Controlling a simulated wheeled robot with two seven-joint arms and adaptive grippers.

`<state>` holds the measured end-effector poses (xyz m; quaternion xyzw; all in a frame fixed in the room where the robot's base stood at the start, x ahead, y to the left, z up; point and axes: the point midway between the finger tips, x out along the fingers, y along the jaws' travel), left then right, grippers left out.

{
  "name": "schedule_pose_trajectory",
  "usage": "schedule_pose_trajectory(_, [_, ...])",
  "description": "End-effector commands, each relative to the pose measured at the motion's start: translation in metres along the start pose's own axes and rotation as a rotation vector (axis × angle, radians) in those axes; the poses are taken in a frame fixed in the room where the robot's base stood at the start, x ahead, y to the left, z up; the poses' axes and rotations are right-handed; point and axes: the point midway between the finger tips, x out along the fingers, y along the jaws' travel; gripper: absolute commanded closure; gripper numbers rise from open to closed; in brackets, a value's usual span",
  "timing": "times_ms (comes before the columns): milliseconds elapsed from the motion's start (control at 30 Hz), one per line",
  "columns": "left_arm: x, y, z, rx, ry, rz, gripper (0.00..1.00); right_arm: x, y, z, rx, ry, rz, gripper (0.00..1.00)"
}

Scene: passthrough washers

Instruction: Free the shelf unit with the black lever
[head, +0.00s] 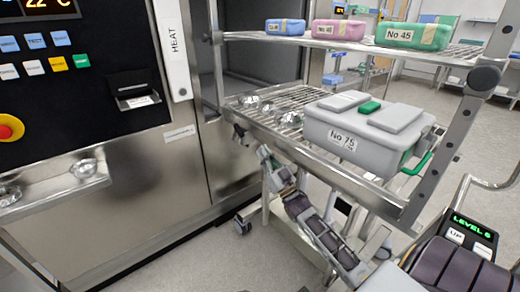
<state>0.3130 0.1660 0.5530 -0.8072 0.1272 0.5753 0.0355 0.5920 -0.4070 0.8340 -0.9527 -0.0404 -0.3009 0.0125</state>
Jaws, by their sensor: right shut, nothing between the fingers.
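The shelf unit (410,207) stands against the open washer chamber, with a wire lower shelf and an upper shelf (345,41). A small black part that looks like the black lever (240,133) is at the lower shelf's left front corner, beside the washer's frame. My right gripper (266,153) is just below and right of it, in front of the shelf edge. It is shut and empty; whether it touches the lever I cannot tell. My right arm reaches up from the lower right. My left gripper is out of view.
A grey box No 75 (355,140) and several metal bowls sit on the lower shelf. Smaller boxes, including green No 45 (412,36), stand on the upper shelf. The washer's control panel (85,75) is at left, above a ledge with metal bowls (60,195). A LEVEL display (472,228) is lower right.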

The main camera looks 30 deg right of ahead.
Motion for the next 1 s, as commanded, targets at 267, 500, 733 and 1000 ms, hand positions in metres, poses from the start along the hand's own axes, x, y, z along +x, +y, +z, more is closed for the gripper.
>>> schedule_pose_trajectory(267, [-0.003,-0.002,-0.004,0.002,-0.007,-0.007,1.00,-0.019,0.000,-0.006,0.000,-0.001,0.000,1.00])
schedule_pose_trajectory(500, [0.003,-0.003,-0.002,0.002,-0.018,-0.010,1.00,-0.026,0.000,-0.009,0.000,0.001,0.000,1.00])
schedule_pose_trajectory(733, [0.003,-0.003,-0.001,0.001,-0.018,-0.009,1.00,-0.026,0.000,-0.009,0.000,0.001,0.000,1.00])
schedule_pose_trajectory(1000, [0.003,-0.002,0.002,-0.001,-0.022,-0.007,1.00,-0.026,0.000,-0.009,0.000,0.001,0.000,1.00])
